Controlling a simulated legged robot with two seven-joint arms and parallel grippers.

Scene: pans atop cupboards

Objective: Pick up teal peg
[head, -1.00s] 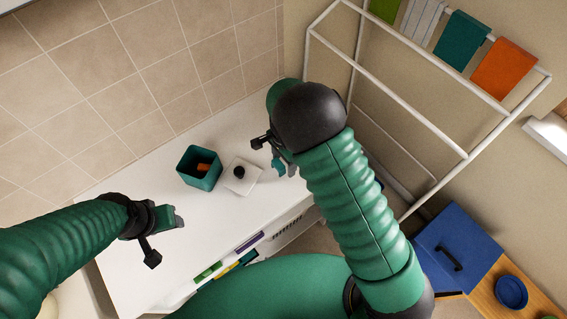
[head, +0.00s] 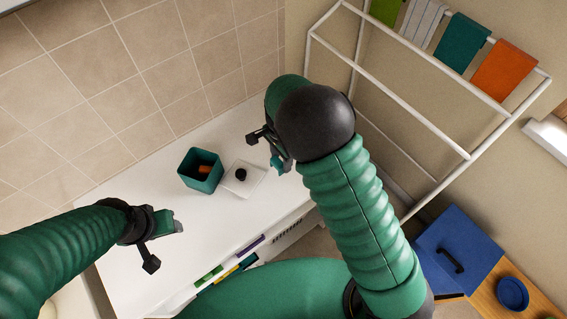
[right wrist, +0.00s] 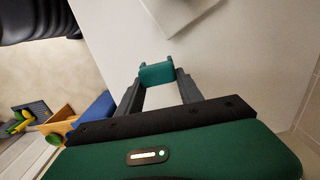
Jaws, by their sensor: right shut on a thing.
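The teal peg (right wrist: 157,74) is between the fingertips of my right gripper (right wrist: 158,80) in the right wrist view, and the fingers are shut on it. In the head view my right gripper (head: 281,165) is at the right of the white top, just right of the white lid, and a bit of the teal peg (head: 275,161) shows at its tips. I cannot tell whether the peg touches the surface. My left gripper (head: 176,226) hangs over the left part of the white top, away from the peg; its jaw opening is unclear.
A teal open box (head: 201,185) with an orange thing inside stands on the white top (head: 130,195). A white lid with a dark knob (head: 243,188) lies beside it. A white rack (head: 420,119) with hanging cloths stands right. A blue box (head: 452,232) is lower right.

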